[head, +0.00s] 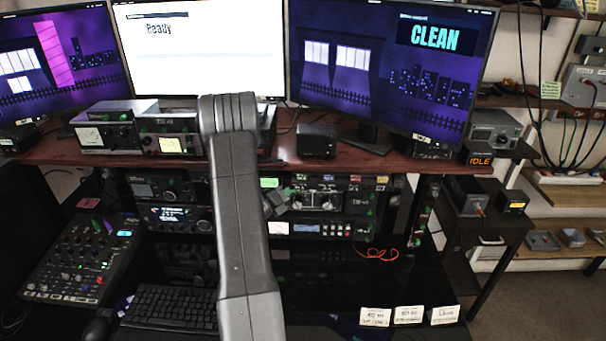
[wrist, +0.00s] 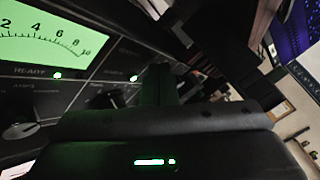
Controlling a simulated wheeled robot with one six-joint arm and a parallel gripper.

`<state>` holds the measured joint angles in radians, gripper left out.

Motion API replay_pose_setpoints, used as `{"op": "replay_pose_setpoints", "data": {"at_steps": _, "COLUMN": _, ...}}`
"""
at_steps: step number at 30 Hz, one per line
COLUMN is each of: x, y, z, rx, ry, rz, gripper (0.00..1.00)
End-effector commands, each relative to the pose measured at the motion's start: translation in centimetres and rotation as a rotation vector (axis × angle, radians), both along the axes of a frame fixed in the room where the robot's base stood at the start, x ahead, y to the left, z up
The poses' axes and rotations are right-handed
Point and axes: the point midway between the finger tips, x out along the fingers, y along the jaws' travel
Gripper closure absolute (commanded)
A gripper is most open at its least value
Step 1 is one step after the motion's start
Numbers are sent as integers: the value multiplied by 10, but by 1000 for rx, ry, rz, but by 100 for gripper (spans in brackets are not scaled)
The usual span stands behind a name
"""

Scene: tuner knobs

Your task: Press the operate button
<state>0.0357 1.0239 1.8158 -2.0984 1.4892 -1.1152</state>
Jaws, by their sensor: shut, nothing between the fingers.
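In the wrist view, my gripper (wrist: 160,80) is close to the dark front panel (wrist: 70,100) of a radio unit. Its dark fingers are together, with nothing seen between them. A lit meter (wrist: 50,35) with a number scale is at the upper left. The operate button cannot be made out; the fingers and gripper body cover part of the panel. I cannot tell whether the fingertips touch it. In the head view, my arm hides most of the gripper.
Stacked radio units (head: 320,200) fill the shelf under the red-brown desktop (head: 350,152). A mixer (head: 80,258) and keyboard (head: 170,307) lie at the lower left. Three white cards (head: 408,315) stand at the lower right. A red cable (head: 378,253) hangs in front. Monitors (head: 385,65) stand above.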

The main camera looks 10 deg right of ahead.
Motion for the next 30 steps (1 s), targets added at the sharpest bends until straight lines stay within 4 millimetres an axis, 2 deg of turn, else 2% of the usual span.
{"op": "replay_pose_setpoints", "data": {"at_steps": 13, "x": 2, "y": 0, "z": 0, "rx": 0, "ry": 0, "rz": 0, "gripper": 100}}
{"op": "replay_pose_setpoints", "data": {"at_steps": 22, "x": -8, "y": 3, "z": -1, "rx": 1, "ry": 2, "rz": 0, "gripper": 100}}
{"op": "replay_pose_setpoints", "data": {"at_steps": 30, "x": -9, "y": 3, "z": 0, "rx": 1, "ry": 0, "rz": 1, "gripper": 100}}
